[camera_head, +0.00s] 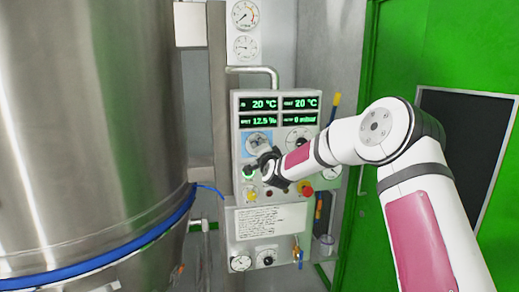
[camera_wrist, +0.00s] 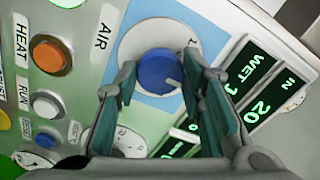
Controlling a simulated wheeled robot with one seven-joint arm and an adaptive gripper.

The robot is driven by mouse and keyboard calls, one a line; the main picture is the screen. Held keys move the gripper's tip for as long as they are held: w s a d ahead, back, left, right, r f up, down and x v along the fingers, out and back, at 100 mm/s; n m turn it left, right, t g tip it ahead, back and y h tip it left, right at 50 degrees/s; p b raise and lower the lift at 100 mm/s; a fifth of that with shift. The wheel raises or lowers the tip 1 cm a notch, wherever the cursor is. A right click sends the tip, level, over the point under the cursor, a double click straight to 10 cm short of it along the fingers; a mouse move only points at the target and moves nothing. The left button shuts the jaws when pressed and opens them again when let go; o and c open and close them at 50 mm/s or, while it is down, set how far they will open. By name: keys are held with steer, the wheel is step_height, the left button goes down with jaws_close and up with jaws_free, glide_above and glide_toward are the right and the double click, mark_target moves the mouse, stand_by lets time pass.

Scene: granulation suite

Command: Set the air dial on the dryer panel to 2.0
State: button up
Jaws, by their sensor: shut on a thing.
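The air dial (camera_wrist: 157,70) is a blue knob on a round white scale with a light-blue surround, beside the label "AIR" in the wrist view. A white pointer mark on the knob points to the lower right of that view. A "1" shows on the scale at the upper right; the other numbers are hidden or out of view. My gripper (camera_wrist: 158,82) has a finger on each side of the knob and is shut on it. In the head view my gripper (camera_head: 262,163) is at the dryer panel (camera_head: 243,187), partly covering the dial's blue surround (camera_head: 257,140).
In the wrist view an orange HEAT button (camera_wrist: 50,53) and a grey RUN button (camera_wrist: 47,103) lie to the left. In the head view a red button (camera_head: 307,191) sits low on the panel. A steel vessel (camera_head: 90,120) stands at left and a green door (camera_head: 395,50) at right.

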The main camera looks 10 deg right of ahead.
steer(key=o, duration=1.1)
steer(key=shift+o, duration=0.2)
steer(key=s, duration=1.2)
